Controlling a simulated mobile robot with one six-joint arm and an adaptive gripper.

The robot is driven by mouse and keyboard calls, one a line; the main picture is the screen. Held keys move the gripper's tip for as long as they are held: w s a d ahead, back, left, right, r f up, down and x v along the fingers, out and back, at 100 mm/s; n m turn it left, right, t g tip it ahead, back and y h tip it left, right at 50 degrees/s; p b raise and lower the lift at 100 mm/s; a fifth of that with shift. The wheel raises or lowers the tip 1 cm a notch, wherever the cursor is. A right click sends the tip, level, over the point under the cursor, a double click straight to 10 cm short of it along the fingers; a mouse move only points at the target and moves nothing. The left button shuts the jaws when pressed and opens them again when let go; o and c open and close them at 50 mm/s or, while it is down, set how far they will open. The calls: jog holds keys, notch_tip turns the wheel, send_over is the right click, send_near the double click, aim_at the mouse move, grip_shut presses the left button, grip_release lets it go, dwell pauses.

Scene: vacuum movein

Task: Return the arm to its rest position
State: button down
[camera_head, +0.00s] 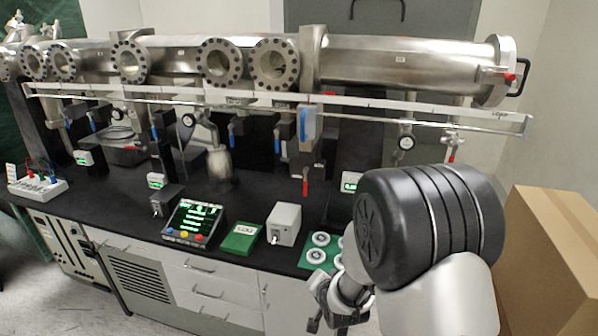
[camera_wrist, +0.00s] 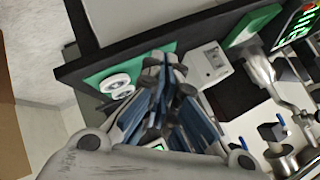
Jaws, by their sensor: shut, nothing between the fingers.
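My gripper (camera_head: 328,304) is at the lower middle of the head view, by the bench's front edge, with my arm folded large at the right. In the wrist view my gripper (camera_wrist: 166,80) has its fingers together and nothing between them. The wrist view looks down over the bench, which appears turned. Part of the gripper is hidden behind my arm in the head view.
A green mat (camera_head: 309,266) with white rings (camera_head: 320,239) lies close to the gripper. A grey box (camera_head: 284,223), a green box (camera_head: 240,238) and a display panel (camera_head: 192,222) stand left. A steel vacuum tube (camera_head: 400,62) spans the back. A cardboard box (camera_head: 550,250) stands right.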

jog(key=s+d+r+n+g+h, duration=0.1)
jog(key=s+d+r+n, duration=0.15)
jog(key=s+r, duration=0.45)
jog(key=s+d+r+n+g, duration=0.1)
jog(key=s+d+r, duration=0.35)
jog(key=r, duration=0.35)
jog(key=s+d+r+n+g, duration=0.1)
jog(key=s+r+n, duration=0.1)
jog(key=s, duration=0.9)
jog(key=s+d+r+n+g+h, duration=0.1)
jog(key=s+r+g, duration=0.1)
jog(key=s, duration=0.8)
jog(key=shift+s+d+r+n, duration=0.25)
jog(key=shift+s+r+n, duration=0.1)
jog(key=shift+r, duration=0.45)
